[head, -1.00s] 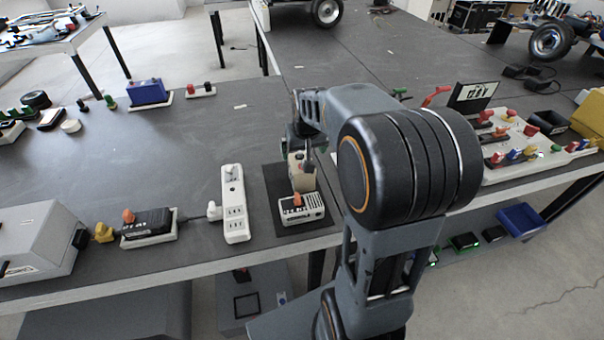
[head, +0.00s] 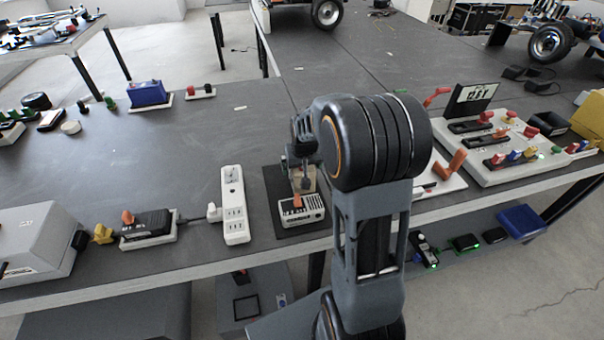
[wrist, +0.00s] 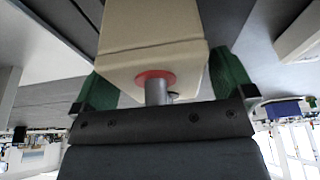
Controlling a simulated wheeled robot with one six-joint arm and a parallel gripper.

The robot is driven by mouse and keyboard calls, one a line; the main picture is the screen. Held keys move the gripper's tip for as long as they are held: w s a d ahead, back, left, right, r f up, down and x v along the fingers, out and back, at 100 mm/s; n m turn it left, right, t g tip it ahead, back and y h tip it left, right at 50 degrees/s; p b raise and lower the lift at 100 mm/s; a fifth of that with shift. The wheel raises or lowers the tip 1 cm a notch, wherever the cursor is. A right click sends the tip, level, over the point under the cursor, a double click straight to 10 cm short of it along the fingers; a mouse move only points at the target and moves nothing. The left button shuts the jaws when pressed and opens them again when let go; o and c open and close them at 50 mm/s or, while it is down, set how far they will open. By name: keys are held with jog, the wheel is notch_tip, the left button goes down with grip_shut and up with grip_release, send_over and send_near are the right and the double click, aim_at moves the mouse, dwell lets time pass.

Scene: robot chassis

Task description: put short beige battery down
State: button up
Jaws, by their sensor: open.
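The short beige battery (head: 309,179) stands on the dark mat (head: 287,222), just behind the small black-and-white device with an orange switch (head: 302,211). My gripper (head: 303,178) is over it and hides much of it in the head view. In the wrist view the battery (wrist: 150,45) fills the space between my two green fingers (wrist: 163,85), with its red-ringed metal terminal facing my palm. The fingers are open on either side of it. I cannot tell whether one of them touches it.
A white power strip (head: 234,205) stands left of the mat, and a black adapter (head: 148,225) lies farther left. A panel with coloured switches (head: 510,150) is at the right. The table's front edge is close. The table's middle left is clear.

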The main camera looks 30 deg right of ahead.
jog(key=c, duration=1.8)
jog(key=shift+w+r, duration=0.1)
jog(key=shift+r, duration=0.05)
grip_shut()
